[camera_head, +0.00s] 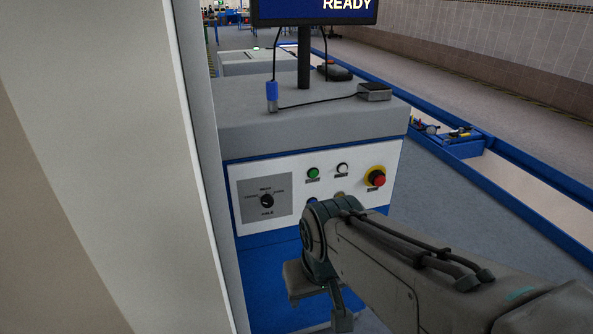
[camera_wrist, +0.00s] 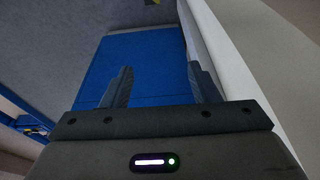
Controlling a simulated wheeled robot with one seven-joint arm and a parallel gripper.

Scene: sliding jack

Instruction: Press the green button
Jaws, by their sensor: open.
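The green button (camera_head: 313,173) is a small round button on the white front panel (camera_head: 225,190) of a blue and grey cabinet, in the head view. It sits left of a white button (camera_head: 342,169) and nothing covers it. My arm reaches in from the lower right, and its wrist end is below the button. My gripper (camera_wrist: 164,85) is open and empty in the wrist view, with its two fingers apart against a blue surface. The green button does not show in the wrist view.
A red stop button (camera_head: 376,179) on yellow is at the panel's right. A black rotary knob (camera_head: 267,201) is at the left. A blue button (camera_head: 312,201) is partly behind my arm. A tall pale wall or panel (camera_head: 150,140) fills the left. A monitor (camera_head: 315,10) reads READY.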

